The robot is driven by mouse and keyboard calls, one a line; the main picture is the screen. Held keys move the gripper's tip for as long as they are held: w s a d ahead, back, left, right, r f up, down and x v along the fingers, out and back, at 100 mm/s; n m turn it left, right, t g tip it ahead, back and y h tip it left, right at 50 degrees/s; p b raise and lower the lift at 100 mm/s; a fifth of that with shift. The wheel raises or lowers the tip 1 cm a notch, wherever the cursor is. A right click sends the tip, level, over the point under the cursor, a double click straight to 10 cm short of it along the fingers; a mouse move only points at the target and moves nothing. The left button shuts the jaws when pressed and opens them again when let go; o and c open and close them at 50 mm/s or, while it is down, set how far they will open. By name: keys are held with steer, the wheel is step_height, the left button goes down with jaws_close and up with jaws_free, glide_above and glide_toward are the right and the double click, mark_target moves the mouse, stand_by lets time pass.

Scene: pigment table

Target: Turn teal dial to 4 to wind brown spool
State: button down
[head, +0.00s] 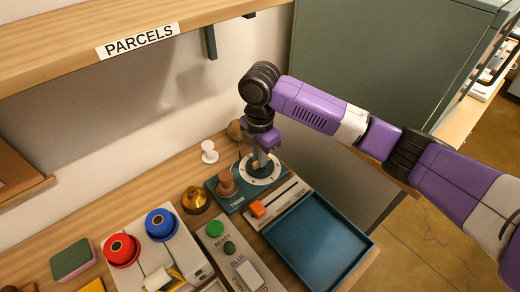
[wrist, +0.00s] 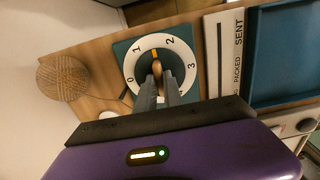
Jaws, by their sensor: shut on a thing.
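The teal dial unit (head: 212,186) stands on the wooden table, with a white numbered ring (head: 246,174) under my gripper (head: 262,163). A brown spool (head: 227,184) stands on its left part. In the wrist view, the ring (wrist: 133,66) shows 0, 1, 2 and 3; its lower part is covered by my fingers. The orange pointer mark (wrist: 154,54) lies between 1 and 2. My gripper (wrist: 158,80) is shut on the dial's wooden-coloured knob (wrist: 157,68). The brown spool cannot be made out in the wrist view.
An orange slider (head: 257,209) and an empty blue tray (head: 318,240) lie right of the dial. A brass weight (head: 195,199), a white spool (head: 209,152) and a twine ball (wrist: 62,78) are close by. Red (head: 121,250) and blue (head: 161,224) round pieces stand at left.

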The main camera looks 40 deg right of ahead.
steer(key=m+p, duration=0.3)
steer(key=shift+a+r+m, duration=0.1)
steer(key=shift+r+m, duration=0.1)
steer(key=shift+m, duration=0.1)
steer(key=m+p, duration=0.4)
steer(key=shift+s+m+p, duration=0.1)
steer(key=shift+m+p, duration=0.2)
steer(key=m+p, duration=0.3)
steer(key=shift+m, duration=0.3)
steer(key=m+p, duration=0.3)
steer(key=shift+f+m, duration=0.1)
steer(key=shift+m, duration=0.2)
steer(key=m+p, duration=0.1)
steer(key=m, duration=0.2)
steer(key=shift+f+m, duration=0.1)
steer(key=shift+m, duration=0.3)
steer(key=m, duration=0.8)
steer(key=shift+m, duration=1.5)
